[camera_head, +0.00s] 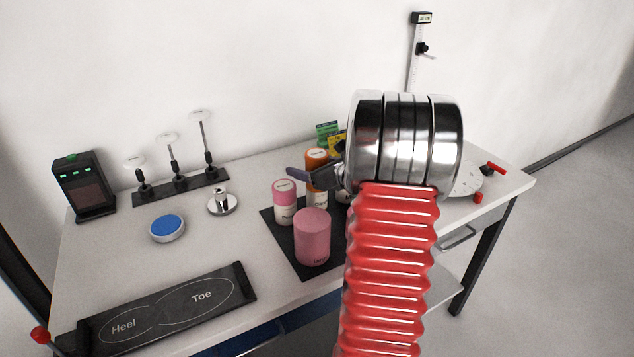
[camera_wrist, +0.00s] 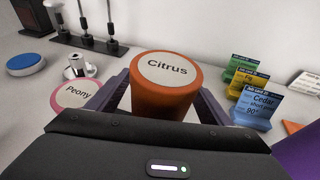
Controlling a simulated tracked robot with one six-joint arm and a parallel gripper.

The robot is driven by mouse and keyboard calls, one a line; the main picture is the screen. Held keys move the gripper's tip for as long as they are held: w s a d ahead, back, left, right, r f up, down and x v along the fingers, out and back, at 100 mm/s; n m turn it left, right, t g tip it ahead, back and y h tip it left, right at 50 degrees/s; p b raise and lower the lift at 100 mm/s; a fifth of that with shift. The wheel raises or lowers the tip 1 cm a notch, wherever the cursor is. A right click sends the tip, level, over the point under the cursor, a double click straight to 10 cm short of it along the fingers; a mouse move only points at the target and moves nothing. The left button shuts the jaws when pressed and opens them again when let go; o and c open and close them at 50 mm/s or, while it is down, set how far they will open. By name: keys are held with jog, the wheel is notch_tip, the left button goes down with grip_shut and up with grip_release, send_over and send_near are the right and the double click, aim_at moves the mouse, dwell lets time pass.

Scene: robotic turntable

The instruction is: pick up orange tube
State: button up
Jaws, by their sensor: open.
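The orange tube (camera_wrist: 165,88) has a round white lid label reading "Citrus" and stands upright in the middle of the wrist view. My gripper (camera_wrist: 163,105) is open, with one purple finger on each side of the tube; I cannot tell whether they touch it. In the head view the orange tube (camera_head: 317,157) stands on the black mat (camera_head: 290,252), partly hidden by my gripper (camera_head: 310,178), which crosses in front of it. The lower part of the tube is hidden in the wrist view by my gripper body.
Two pink containers, a smaller one (camera_head: 285,204) labelled "Peony" (camera_wrist: 76,95) and a larger one (camera_head: 312,238), stand close to the left and front. Coloured cards (camera_wrist: 252,98) stand to the right. A blue button (camera_head: 167,227) and metal knob (camera_head: 222,203) are farther left. A heel-toe plate (camera_head: 165,308) lies in front.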

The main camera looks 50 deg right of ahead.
jog(key=shift+c, duration=0.2)
jog(key=c, duration=1.3)
jog(key=shift+r, duration=0.15)
notch_tip(320, 180, up, 10)
jog(key=shift+f, duration=0.1)
dwell(0.5)
